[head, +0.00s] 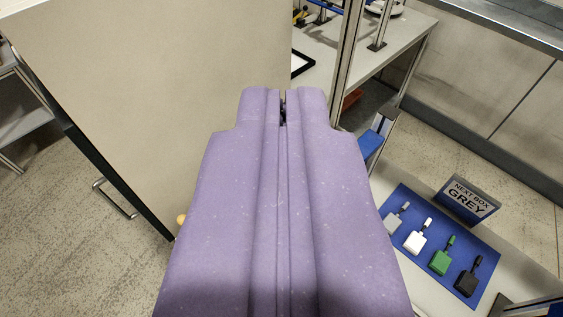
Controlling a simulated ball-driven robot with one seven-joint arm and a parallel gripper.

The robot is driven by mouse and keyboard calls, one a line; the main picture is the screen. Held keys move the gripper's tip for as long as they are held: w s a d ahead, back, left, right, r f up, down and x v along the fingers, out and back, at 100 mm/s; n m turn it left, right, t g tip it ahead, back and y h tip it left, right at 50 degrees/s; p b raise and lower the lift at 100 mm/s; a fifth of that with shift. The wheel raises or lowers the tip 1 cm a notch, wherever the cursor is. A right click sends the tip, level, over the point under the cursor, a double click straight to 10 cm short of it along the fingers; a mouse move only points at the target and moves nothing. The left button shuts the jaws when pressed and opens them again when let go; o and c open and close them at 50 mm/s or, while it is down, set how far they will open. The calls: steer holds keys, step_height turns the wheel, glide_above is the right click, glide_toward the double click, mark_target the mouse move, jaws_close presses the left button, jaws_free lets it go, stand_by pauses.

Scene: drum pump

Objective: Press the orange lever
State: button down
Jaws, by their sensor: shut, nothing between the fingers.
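My gripper (284,98) fills the middle of the head view as a large purple body, its two fingers pointing up the picture. The fingers are close together with only a narrow dark slit between them, shut and empty. A small orange-yellow rounded thing (181,219) peeks out at the left edge of my gripper, near the lower corner of a big beige panel. I cannot tell whether it is part of the orange lever. No drum or pump can be made out; my gripper hides much of the centre.
The beige panel (150,80) stands at the upper left, with a metal handle (113,199) near its dark edge. At right, a blue mat (411,201) holds several coloured tags beside a "NEXT BOX GREY" sign (467,200). A workbench (405,45) stands behind. Speckled floor shows lower left.

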steer(key=w+d+f+n+g+p, duration=0.3)
steer(key=w+f+g+p, duration=0.4)
steer(key=w+p, duration=0.5)
steer(key=d+f+n+g+y+p, duration=0.5)
steer(key=f+p, duration=0.4)
steer(key=p, duration=0.4)
steer(key=shift+d+g+y, duration=0.6)
steer(key=shift+g+y, duration=0.2)
steer(key=shift+g, duration=0.3)
steer(key=shift+f, duration=0.1)
steer(key=x, duration=1.4)
steer(key=shift+a, duration=0.1)
